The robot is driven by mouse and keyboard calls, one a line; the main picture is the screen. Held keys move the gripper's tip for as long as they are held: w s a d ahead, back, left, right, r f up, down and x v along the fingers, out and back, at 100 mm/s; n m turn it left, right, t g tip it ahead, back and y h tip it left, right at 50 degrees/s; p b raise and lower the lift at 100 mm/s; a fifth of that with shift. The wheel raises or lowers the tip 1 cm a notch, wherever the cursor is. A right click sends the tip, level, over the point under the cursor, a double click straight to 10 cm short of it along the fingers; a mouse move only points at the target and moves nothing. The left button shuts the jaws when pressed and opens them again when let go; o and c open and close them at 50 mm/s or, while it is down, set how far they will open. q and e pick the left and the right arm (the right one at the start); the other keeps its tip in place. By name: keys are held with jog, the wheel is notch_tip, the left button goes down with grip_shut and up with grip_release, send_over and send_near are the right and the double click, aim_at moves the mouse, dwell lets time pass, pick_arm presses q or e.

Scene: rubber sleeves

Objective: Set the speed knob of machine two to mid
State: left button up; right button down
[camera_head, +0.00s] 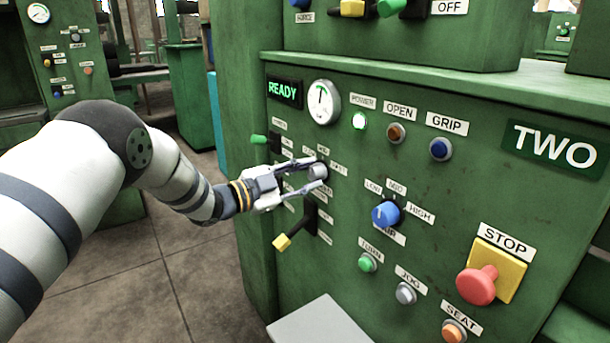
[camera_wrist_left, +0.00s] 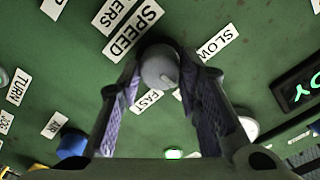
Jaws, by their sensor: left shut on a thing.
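Machine two is a green panel with a TWO sign (camera_head: 553,149) at its right. Its grey round speed knob (camera_head: 317,171) sits left of centre, with small labels around it, FAST to its right. My left gripper (camera_head: 322,180) reaches in from the left and is shut on this knob. In the left wrist view the speed knob (camera_wrist_left: 159,68) is between the two fingers (camera_wrist_left: 160,88), touched on both sides. The SPEED, SLOW and FAST labels show around it. I cannot make out where the knob's pointer stands. My right gripper is not in view.
A lever with a yellow tip (camera_head: 283,242) is just below my left gripper. A blue knob (camera_head: 385,214) labelled LOW, MID and HIGH is to the right. The red STOP button (camera_head: 478,285) is at lower right. A gauge (camera_head: 323,102) and a READY display (camera_head: 284,91) are above.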

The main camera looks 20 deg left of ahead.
pick_arm(q)
jog(key=shift+m, duration=0.6)
jog(key=o, duration=1.1)
jog(key=shift+o, duration=0.2)
jog(key=v, duration=1.2)
